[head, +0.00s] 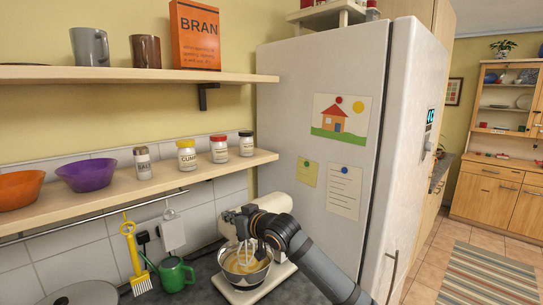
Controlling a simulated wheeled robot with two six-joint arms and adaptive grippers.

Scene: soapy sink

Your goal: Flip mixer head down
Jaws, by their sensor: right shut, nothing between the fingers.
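The cream stand mixer (268,204) stands on the dark worktop in front of the fridge. Its head looks roughly level above the bowl, partly hidden by my right gripper and arm. A pale beater (242,252) hangs down into the steel mixing bowl (228,273), which holds yellowish batter and sits on the mixer's base (270,287). My right gripper (248,226) is shut and empty, at the front of the mixer head above the bowl. I cannot tell if it touches the head. My left gripper is out of view.
The lower shelf (140,190) holds bowls and spice jars. The fridge (300,120) stands close behind and right of the mixer.

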